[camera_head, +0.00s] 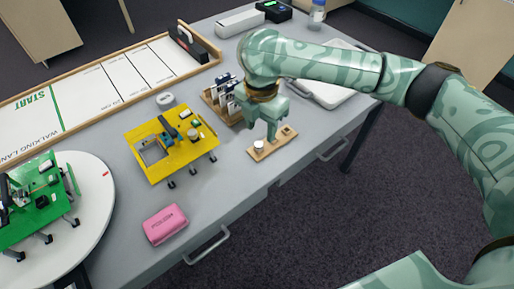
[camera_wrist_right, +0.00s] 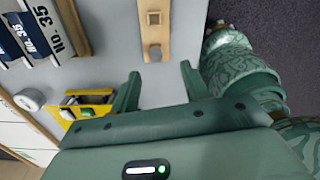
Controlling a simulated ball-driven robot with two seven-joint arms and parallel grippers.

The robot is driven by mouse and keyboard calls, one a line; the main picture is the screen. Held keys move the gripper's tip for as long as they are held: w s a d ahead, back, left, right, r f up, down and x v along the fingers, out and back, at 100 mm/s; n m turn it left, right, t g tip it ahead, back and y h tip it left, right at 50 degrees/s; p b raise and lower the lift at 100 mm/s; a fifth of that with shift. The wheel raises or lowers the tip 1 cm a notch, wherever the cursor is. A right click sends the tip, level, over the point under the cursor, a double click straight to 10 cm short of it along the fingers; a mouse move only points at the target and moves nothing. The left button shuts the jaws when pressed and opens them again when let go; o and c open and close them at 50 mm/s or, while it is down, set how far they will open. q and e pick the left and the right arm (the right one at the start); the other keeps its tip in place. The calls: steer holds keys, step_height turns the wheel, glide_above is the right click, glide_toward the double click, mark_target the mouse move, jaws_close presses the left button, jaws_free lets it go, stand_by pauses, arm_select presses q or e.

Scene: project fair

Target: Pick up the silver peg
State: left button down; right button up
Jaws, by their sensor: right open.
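The silver peg (camera_head: 259,146) is a short, pale round piece at the near left end of a small wooden block (camera_head: 272,147) on the grey table. In the right wrist view the silver peg (camera_wrist_right: 154,53) shows from above as a round end in the wooden block (camera_wrist_right: 154,34), beside a square fitting. My right gripper (camera_head: 262,128) is above the block, pointing down. In the wrist view my right gripper (camera_wrist_right: 158,85) has its fingers spread, with nothing between them; the peg lies beyond the fingertips. My left gripper is not in view.
A wooden card rack (camera_head: 222,104) stands close behind the block. A yellow walking machine (camera_head: 160,165) and a pink case (camera_head: 165,224) are to the left. A green machine (camera_head: 42,220) is on a round white turntable (camera_head: 97,190). Table around the block's front is clear.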

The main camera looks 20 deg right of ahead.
mark_target(259, 144)
steer(key=f+b, duration=0.1)
steer(key=f, duration=0.1)
steer(key=f+b, duration=0.3)
steer(key=f, duration=0.1)
steer(key=shift+w+a+f+b, duration=0.1)
steer(key=shift+w+f+b, duration=0.25)
steer(key=shift+w, duration=0.05)
steer(key=shift+r, duration=0.3)
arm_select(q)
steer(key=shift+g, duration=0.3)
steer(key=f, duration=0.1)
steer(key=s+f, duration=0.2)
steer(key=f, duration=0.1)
arm_select(e)
jaws_close()
